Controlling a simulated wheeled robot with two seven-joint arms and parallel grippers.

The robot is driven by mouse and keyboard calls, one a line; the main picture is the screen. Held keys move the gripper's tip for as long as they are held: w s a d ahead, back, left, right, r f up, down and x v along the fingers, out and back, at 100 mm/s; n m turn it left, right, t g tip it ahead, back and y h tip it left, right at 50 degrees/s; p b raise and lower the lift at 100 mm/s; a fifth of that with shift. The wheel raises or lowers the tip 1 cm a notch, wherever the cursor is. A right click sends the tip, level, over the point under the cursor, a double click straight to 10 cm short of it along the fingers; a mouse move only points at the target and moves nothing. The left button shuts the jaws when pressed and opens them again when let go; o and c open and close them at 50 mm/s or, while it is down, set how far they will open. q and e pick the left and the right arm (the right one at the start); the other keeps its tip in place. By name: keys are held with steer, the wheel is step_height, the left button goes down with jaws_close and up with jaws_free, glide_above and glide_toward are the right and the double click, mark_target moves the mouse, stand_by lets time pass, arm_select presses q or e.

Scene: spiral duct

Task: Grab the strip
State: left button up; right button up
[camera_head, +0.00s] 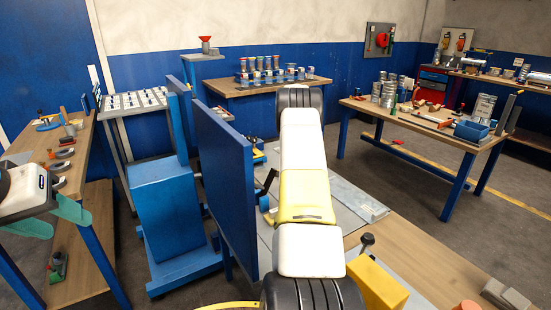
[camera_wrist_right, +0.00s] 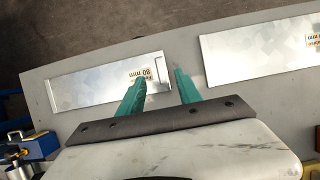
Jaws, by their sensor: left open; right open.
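Two flat shiny metal strips lie on a grey surface in the right wrist view. The left strip (camera_wrist_right: 95,88) has a label reading 80 mm near its right end. The other strip (camera_wrist_right: 255,45) lies to the right, its label cut off by the frame edge. My right gripper (camera_wrist_right: 159,76) is open above, its green fingers either side of the left strip's right end; contact cannot be told. In the head view my right arm hides this gripper, and one metal strip (camera_head: 355,195) shows right of it. My left gripper (camera_head: 66,224) is open and empty at the far left.
A blue upright panel (camera_head: 225,175) stands left of my right arm. A wooden bench (camera_head: 90,150) with tools is near my left gripper. A yellow block (camera_head: 377,283) and a wooden top (camera_head: 430,250) are at front right. A cluttered table (camera_head: 430,125) stands farther right.

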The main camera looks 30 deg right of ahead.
steer(key=x, duration=0.4)
steer(key=shift+s+d+f, duration=0.1)
jaws_close()
